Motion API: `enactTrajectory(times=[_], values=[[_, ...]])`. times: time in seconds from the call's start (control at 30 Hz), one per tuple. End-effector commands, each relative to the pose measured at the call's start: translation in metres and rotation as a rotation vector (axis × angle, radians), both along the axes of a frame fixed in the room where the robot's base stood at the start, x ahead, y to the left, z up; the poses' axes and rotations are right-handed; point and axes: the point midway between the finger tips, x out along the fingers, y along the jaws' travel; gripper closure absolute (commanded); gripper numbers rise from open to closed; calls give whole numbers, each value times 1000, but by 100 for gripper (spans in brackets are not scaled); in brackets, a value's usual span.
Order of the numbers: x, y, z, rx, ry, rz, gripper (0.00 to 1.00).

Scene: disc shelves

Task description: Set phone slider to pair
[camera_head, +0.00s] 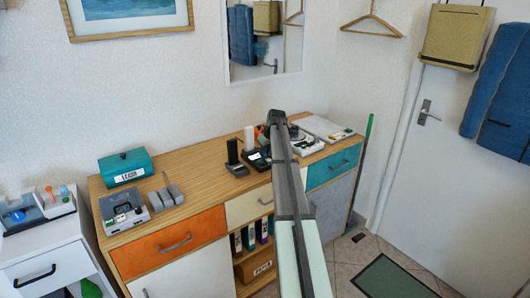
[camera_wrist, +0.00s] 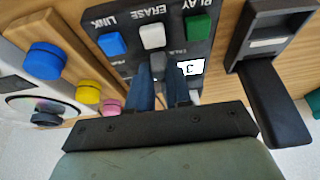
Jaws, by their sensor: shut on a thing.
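The phone (camera_wrist: 125,70) is a dark panel seen upside down in the wrist view. It has a blue LINK button (camera_wrist: 112,44), a white ERASE button (camera_wrist: 152,36), a green PLAY button (camera_wrist: 198,27) and a small lit display (camera_wrist: 190,67). My gripper (camera_wrist: 165,85) is down at the panel beside the display, its two blue fingers close together on a small part that appears to be the phone slider. The fingers mostly hide it, and its setting cannot be read. In the head view the phone (camera_head: 257,158) sits on the wooden cabinet, partly behind my arm.
A black handset (camera_wrist: 272,105) stands close beside the fingers in the wrist view. On the other side are blue (camera_wrist: 43,60) and yellow (camera_wrist: 88,92) knobs and a disc player (camera_wrist: 20,85). A teal box (camera_head: 126,167) and a grey device (camera_head: 124,209) stand farther left on the cabinet.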

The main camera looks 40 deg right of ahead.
Motion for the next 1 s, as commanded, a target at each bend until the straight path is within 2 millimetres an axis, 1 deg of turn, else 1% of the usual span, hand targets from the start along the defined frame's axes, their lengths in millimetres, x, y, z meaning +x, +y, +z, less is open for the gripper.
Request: enactTrajectory(times=[0.03,0.1,0.53,0.63,0.8,1.0], values=[[0,0,0,0,0,0,95],[0,0,0,0,0,0,100],[0,-1,0,0,0,0,100],[1,-9,0,-1,0,-1,100],[1,-35,0,0,1,-2,100],[0,-38,0,-3,0,-1,100]])
